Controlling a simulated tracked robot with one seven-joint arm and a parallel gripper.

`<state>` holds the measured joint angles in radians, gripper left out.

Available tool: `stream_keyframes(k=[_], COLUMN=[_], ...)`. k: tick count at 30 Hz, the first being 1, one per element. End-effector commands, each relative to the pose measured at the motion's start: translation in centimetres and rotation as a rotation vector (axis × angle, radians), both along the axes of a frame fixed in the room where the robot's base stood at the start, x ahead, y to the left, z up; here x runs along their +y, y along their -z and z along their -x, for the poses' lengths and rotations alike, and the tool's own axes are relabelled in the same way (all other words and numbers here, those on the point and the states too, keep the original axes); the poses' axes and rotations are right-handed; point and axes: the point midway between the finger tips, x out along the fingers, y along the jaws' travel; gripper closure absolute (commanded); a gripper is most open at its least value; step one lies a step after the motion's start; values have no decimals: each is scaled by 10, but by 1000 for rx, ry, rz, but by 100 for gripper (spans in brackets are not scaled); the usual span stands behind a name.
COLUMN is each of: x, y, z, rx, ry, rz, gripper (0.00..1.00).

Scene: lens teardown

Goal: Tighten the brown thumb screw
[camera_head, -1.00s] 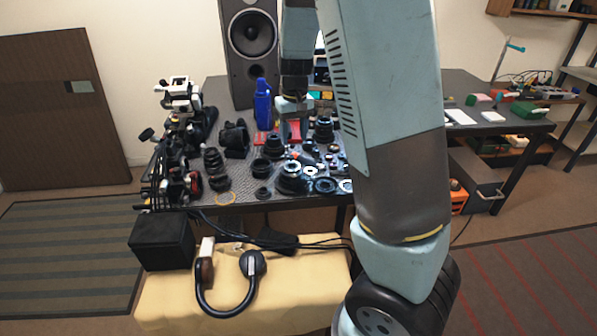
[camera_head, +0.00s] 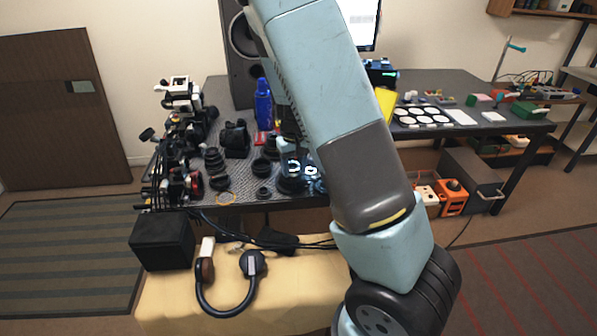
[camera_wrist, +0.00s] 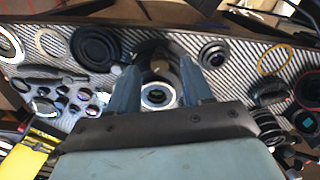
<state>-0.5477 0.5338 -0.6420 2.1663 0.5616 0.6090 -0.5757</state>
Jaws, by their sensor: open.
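My gripper (camera_wrist: 158,70) is open in the wrist view, with its two grey-blue fingers apart above the patterned mat. Between the fingers sits a dark lens part (camera_wrist: 157,95) with a bright ring and glass centre. Just beyond it, between the fingertips, is a small brownish spot (camera_wrist: 160,66) on a dark round part; it may be the brown thumb screw, but it is too small to tell. I see no contact with the fingers. In the head view my gripper is low over the lens parts on the table, largely hidden by my arm.
Dark rings (camera_wrist: 95,47), a small lens (camera_wrist: 213,54) and a yellow ring (camera_wrist: 275,60) lie around the gripper. In the head view a blue bottle (camera_head: 263,104) and a speaker (camera_head: 237,60) stand behind. A tray of white discs (camera_head: 422,116) lies to the right.

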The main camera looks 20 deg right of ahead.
Motion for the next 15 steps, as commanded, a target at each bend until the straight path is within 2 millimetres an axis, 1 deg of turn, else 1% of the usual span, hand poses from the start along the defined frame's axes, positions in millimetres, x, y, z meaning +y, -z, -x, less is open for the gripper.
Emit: stream_keyframes(k=[1,6,15], x=[0,-1,-1], y=[6,18,21], z=[0,0,0], rx=[2,1,0], ry=[1,1,1], rz=[0,0,0], gripper=[50,50,50])
